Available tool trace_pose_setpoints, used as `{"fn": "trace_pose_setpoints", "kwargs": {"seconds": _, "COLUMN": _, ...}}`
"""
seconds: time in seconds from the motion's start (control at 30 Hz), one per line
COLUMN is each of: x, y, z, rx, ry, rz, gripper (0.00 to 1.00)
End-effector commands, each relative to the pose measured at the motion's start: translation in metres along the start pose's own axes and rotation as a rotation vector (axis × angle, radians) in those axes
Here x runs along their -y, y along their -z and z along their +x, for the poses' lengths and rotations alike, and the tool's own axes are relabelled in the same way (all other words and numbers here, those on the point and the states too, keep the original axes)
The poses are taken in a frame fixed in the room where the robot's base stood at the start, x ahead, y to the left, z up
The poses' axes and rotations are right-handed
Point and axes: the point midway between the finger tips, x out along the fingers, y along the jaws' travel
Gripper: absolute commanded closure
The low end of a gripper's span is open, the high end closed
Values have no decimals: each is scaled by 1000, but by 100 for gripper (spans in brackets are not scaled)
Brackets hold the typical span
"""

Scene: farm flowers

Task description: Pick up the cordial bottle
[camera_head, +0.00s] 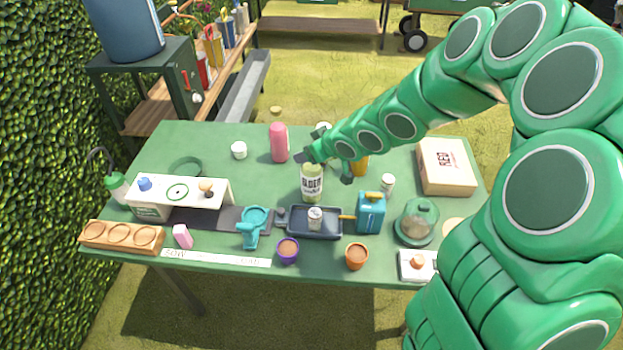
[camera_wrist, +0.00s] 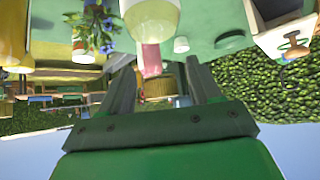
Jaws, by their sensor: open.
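The cordial bottle (camera_head: 312,188) is pale green with a white label reading "ELDER". It stands upright near the middle of the green table, behind a dark tray. My gripper (camera_head: 326,166) is open, close to the upper part of the bottle in the head view. In the wrist view, which looks upside down, my gripper's two fingers (camera_wrist: 160,75) are spread with nothing between them held. A pale green and white bottle (camera_wrist: 152,16), seemingly the cordial bottle, shows at the top edge, beyond the fingertips. I cannot tell whether a finger touches it.
A pink bottle (camera_head: 279,142) stands behind and left. The dark tray (camera_head: 328,233) holds a small jar (camera_head: 315,218). A teal can (camera_head: 371,212) stands to the right, a glass dome (camera_head: 416,220) beyond it. A white stand (camera_head: 215,188) is left. The table's back left is fairly clear.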

Motion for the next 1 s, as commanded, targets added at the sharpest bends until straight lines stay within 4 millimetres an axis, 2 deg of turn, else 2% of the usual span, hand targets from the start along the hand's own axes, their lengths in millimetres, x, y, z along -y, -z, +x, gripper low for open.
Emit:
{"fn": "trace_pose_setpoints", "kwargs": {"seconds": 0.2, "x": 0, "y": -1, "z": 14, "rx": 1, "ry": 1, "rz": 0, "gripper": 37}}
{"fn": "trace_pose_setpoints", "kwargs": {"seconds": 0.5, "x": 0, "y": 0, "z": 15, "rx": 0, "ry": 1, "rz": 1, "gripper": 37}}
{"fn": "trace_pose_setpoints", "kwargs": {"seconds": 0.9, "x": 0, "y": 0, "z": 14, "rx": 0, "ry": 1, "rz": 1, "gripper": 98}}
{"fn": "trace_pose_setpoints", "kwargs": {"seconds": 1.0, "x": 0, "y": 0, "z": 14, "rx": 0, "ry": 1, "rz": 1, "gripper": 100}}
